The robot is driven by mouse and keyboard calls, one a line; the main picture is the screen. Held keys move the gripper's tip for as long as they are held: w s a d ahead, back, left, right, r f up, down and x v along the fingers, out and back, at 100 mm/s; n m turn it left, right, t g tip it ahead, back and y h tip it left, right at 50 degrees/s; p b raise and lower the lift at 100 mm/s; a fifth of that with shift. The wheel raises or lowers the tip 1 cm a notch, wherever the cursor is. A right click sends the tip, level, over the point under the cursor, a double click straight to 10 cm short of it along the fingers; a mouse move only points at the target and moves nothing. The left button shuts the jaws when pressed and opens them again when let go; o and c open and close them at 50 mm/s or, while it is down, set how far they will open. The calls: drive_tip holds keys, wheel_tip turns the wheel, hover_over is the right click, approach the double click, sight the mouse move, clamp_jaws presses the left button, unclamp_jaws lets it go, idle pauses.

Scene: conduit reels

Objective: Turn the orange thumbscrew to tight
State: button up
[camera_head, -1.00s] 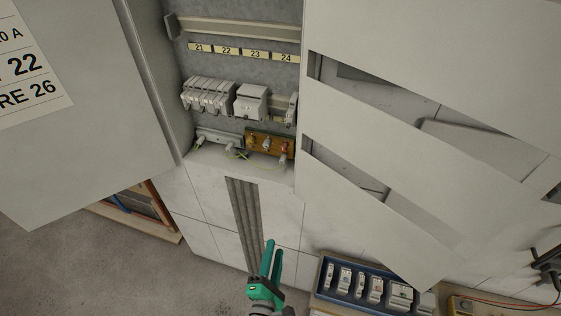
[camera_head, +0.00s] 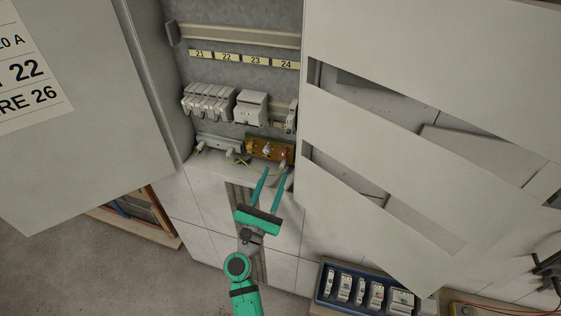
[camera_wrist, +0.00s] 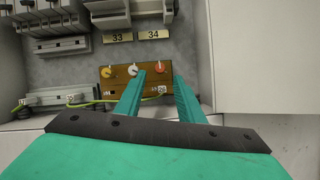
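A brown terminal block (camera_head: 268,150) sits low in the open cabinet; it also shows in the wrist view (camera_wrist: 120,83). It carries three thumbscrews: an amber one at left (camera_wrist: 105,72), a pale one in the middle (camera_wrist: 133,70) and an orange-red one at right (camera_wrist: 160,66), which I take as the orange thumbscrew; it shows small in the head view (camera_head: 284,154). My gripper (camera_head: 275,173) is open and empty, just in front of and below the block. In the wrist view its fingers (camera_wrist: 160,77) point toward the right thumbscrew, with no grip on it. How tight the screw is cannot be told.
A green-yellow wire (camera_wrist: 93,104) runs along the block's lower edge. A grey terminal strip (camera_wrist: 55,97) lies to its left. The cabinet's side wall (camera_wrist: 215,60) stands close at right. Breakers (camera_head: 208,101) sit above. A blue tray (camera_head: 325,291) of modules is at lower right.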

sight(282, 156)
drive_tip(key=x, duration=0.6)
drive_tip(key=shift+w, duration=0.2)
clamp_jaws()
